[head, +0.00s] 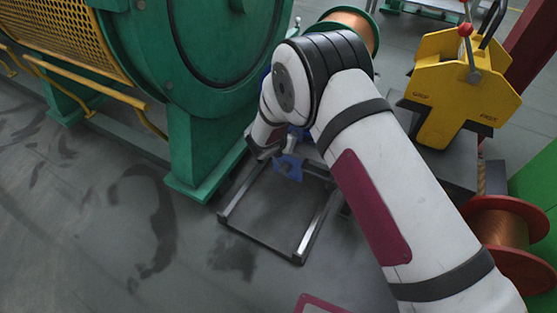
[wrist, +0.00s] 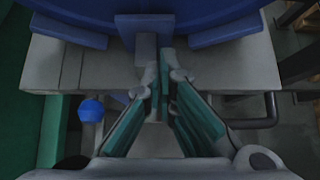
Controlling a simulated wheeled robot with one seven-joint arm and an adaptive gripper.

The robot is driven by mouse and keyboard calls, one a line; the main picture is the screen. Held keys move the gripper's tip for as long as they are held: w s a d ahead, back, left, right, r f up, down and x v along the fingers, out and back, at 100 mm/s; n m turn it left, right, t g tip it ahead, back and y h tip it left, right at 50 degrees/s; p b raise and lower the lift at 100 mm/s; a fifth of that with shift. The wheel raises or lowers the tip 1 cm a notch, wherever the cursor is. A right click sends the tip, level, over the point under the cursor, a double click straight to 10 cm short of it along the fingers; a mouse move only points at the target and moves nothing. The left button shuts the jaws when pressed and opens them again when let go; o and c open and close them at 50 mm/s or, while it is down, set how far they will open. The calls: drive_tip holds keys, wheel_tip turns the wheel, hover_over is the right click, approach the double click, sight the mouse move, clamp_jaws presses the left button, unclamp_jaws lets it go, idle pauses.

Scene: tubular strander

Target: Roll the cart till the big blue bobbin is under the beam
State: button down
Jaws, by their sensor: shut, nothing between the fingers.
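The big blue bobbin (wrist: 170,8) fills the top of the wrist view, with only its lower rim showing. It rests between blue blocks (wrist: 225,31) on the cart's grey deck (wrist: 75,68). In the head view a grey tubular frame (head: 262,249), apparently the cart's, stands on the floor; my arm hides most of what is behind it. My gripper (wrist: 159,72) is shut and empty, its fingertips close to a small blue-grey upright piece at the deck's middle; I cannot tell whether they touch. No overhead beam can be made out clearly.
A green machine (head: 215,60) with a yellow rail (head: 85,80) stands at left. A yellow lifting device (head: 455,85) stands at right, near a dark red post (head: 530,40). A copper-wound reel (head: 500,235) is at lower right. The floor at lower left is clear.

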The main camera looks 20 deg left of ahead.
drive_tip(key=w, duration=0.9)
drive_tip(key=shift+d+f, duration=0.15)
drive_tip(key=shift+d, duration=0.15)
drive_tip(key=shift+w, duration=0.1)
drive_tip(key=shift+w+d, duration=0.1)
